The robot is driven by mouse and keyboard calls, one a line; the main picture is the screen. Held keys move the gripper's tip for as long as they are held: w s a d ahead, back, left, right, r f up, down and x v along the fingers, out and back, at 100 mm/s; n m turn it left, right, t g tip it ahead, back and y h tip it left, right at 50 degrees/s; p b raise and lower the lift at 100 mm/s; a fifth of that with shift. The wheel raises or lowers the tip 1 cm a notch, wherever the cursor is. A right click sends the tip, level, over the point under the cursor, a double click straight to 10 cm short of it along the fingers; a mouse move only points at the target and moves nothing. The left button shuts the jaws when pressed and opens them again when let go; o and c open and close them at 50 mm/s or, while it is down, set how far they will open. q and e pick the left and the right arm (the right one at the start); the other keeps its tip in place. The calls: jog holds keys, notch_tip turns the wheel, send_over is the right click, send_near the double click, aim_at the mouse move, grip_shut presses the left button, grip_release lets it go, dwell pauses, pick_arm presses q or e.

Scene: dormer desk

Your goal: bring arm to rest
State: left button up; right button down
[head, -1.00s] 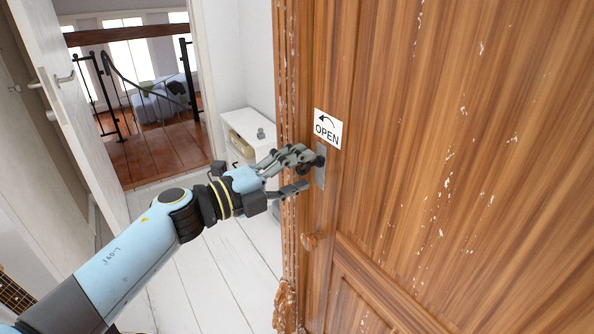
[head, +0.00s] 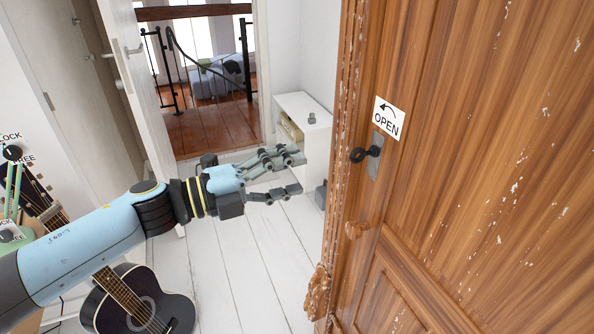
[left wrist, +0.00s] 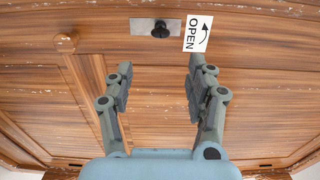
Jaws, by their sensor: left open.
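My left gripper (head: 292,172) is open and empty in the head view, to the left of the wooden wardrobe door and apart from it. A dark key or knob (head: 364,154) sits on a grey metal plate (head: 376,168) on the door. In the left wrist view the knob (left wrist: 161,30) shows beyond the fingertips, with clear space between the fingers (left wrist: 158,82). A white label (head: 389,118) reading OPEN, with a curved arrow, is beside the plate. The door looks shut, though its edge is only partly seen. My right gripper is not in view.
A dark guitar (head: 145,308) is at the lower left. An open white door (head: 138,85) stands at the left. White floorboards (head: 255,262) are clear below the gripper.

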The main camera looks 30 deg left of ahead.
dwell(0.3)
pick_arm(q)
jog(key=s+a+f+n+y+b, duration=0.2)
jog(key=s+f+n+y+b, duration=0.15)
jog(key=f, duration=0.75)
jog(key=s+a+f+n+g+y+b, duration=0.15)
jog(key=f+n, duration=0.35)
jog(key=f, duration=0.7)
jog(key=s+a+f+n+y+b, duration=0.25)
jog(key=s+f+n+b, duration=0.2)
jog(key=f, duration=0.65)
jog(key=s+a+f+n+g+y+b, duration=0.2)
jog(key=s+f+n+g+y, duration=0.3)
jog(key=s+f, duration=0.95)
jog(key=s+f+n+g, duration=0.3)
jog(key=s+f, duration=0.1)
jog(key=s, duration=0.5)
jog(key=s+d+f+n+g, duration=0.1)
jog(key=s+f+n+g, duration=0.2)
jog(key=s, duration=0.6)
notch_tip(320, 180, down, 2)
jog(key=shift+s+f+n+g+h, duration=0.25)
jog(key=shift+s+n+g+h, duration=0.1)
jog(key=shift+n, duration=0.35)
